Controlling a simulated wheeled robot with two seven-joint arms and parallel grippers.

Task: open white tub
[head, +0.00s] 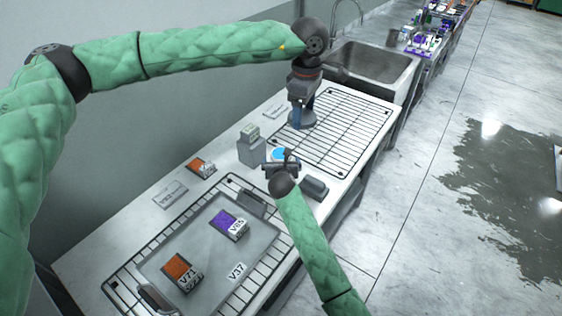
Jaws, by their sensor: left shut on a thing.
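A small round tub (279,153) with a bright blue top or content stands near the middle of the bench. Its sides are mostly hidden by my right gripper (281,165), which is right at it; I cannot tell whether its fingers touch the tub or how far apart they are. My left gripper (301,104) points down over the front left part of the far wire rack. It is shut on a round grey piece (301,121) that looks like a lid. I cannot tell whether this piece touches the rack.
A grey block (251,148) stands left of the tub, and a dark grey block (314,188) lies to its right. A near tray (205,265) holds an orange packet (181,269) and a purple packet (228,224). A sink (372,68) lies beyond the far rack (345,130).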

